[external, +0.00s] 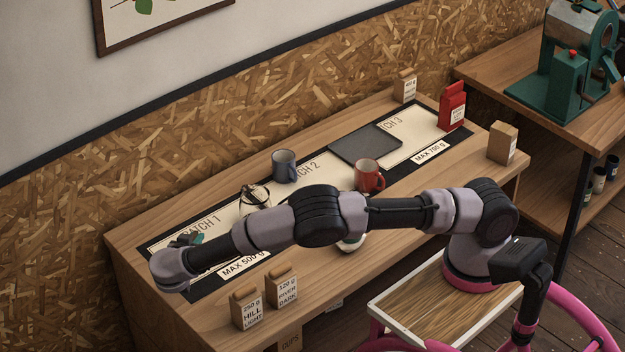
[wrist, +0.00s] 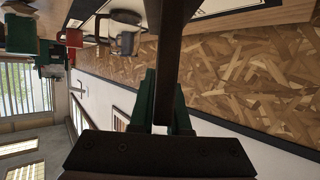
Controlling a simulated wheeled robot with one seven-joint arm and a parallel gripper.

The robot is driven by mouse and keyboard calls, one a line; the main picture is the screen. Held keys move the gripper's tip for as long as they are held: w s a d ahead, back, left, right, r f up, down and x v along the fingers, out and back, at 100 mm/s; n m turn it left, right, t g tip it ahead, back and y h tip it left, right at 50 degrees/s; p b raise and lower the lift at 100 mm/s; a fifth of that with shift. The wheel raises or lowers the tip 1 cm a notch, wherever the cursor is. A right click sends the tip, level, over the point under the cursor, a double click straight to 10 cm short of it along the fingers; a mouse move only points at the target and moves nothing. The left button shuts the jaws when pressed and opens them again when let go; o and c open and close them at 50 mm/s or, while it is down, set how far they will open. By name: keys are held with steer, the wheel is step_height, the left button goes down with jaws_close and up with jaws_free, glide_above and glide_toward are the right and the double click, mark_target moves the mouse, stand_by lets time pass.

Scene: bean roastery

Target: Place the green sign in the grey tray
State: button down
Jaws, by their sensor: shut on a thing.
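The grey tray (external: 352,150) is a flat dark square on the bench, between the Batch 2 and Batch 3 lettering. It looks empty. My gripper (external: 184,240) is at the left end of the bench, over the Batch 1 area and well left of the tray; my own wrist partly hides it. In the wrist view, my gripper (wrist: 163,110) is closed around a dark, narrow piece, taken to be the green sign (wrist: 168,60), seen nearly edge-on. Its face and writing cannot be read. The external view barely shows it.
A blue-grey mug (external: 284,167) and a glass vessel (external: 254,197) stand between my gripper and the tray. A red mug (external: 367,177) stands just in front of the tray. A red bag (external: 452,106) is to its right. Two labelled bags (external: 245,309) (external: 282,288) stand at the front edge.

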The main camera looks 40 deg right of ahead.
steer(key=shift+r, duration=0.7)
step_height(320, 180, up, 4)
steer(key=shift+r, duration=0.25)
steer(key=shift+w+d+r, duration=0.25)
steer(key=shift+w+d, duration=0.1)
steer(key=shift+d, duration=0.15)
steer(key=w+d+m+g+h, duration=0.1)
steer(key=w+d, duration=0.5)
steer(key=d, duration=0.7)
steer(key=w+d+m+g+h, duration=0.1)
steer(key=w+d+m+g, duration=0.1)
steer(key=w+d, duration=0.8)
steer(key=w+d+m+g+h, duration=0.1)
steer(key=w+d, duration=0.2)
steer(key=d, duration=1.3)
steer(key=m+g, duration=0.4)
steer(key=g, duration=0.1)
glide_above(372, 144)
steer(key=shift+w+f, duration=0.1)
steer(key=shift+f, duration=7.5)
